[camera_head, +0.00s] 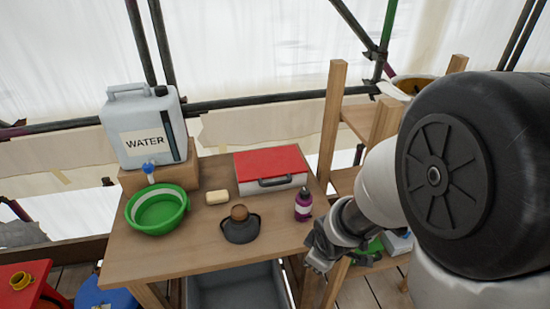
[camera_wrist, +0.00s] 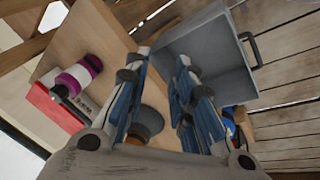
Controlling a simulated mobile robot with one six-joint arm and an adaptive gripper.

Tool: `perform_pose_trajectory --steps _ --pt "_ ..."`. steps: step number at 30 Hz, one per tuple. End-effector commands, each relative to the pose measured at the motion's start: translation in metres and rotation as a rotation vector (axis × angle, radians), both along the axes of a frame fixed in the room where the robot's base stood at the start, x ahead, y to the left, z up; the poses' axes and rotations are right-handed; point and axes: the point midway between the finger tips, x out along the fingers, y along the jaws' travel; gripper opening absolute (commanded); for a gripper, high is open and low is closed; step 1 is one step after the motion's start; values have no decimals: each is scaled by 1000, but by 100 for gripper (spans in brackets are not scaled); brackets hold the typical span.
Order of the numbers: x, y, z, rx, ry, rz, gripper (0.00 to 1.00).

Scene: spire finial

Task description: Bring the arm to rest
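My gripper (camera_head: 322,250) hangs at the right front corner of the wooden table (camera_head: 185,255), beside its edge, below and right of the purple bottle. In the wrist view my gripper (camera_wrist: 162,58) shows two blue-padded fingers standing apart with nothing between them. My arm reaches in from the right and covers much of that side in the head view. Whether the gripper touches the table edge I cannot tell.
On the table are a water container (camera_head: 143,125), a green basin (camera_head: 157,208), soap (camera_head: 217,197), a dark lidded pot (camera_head: 240,228), a red-lidded box (camera_head: 270,165) and the purple bottle (camera_head: 303,205). A grey bin (camera_wrist: 205,50) sits below. Wooden shelving (camera_head: 333,120) stands behind my arm.

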Motion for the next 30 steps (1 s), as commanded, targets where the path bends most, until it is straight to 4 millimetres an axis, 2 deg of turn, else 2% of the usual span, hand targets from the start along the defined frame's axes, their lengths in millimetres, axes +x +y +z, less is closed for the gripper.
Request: perform_pose_trajectory --steps 1,6,12,15,21,24,30 --pt "-2 -7 26 10 -22 -71 23" --pt "-30 -26 94 65 -46 -317 23" --pt "-83 -37 157 169 -67 -592 23" --pt "-112 -39 179 227 -69 -708 23" --pt "-156 -36 202 313 -62 -855 23" --pt "-166 -34 205 332 -57 -887 23" --pt "-169 -34 206 338 -53 -898 23"
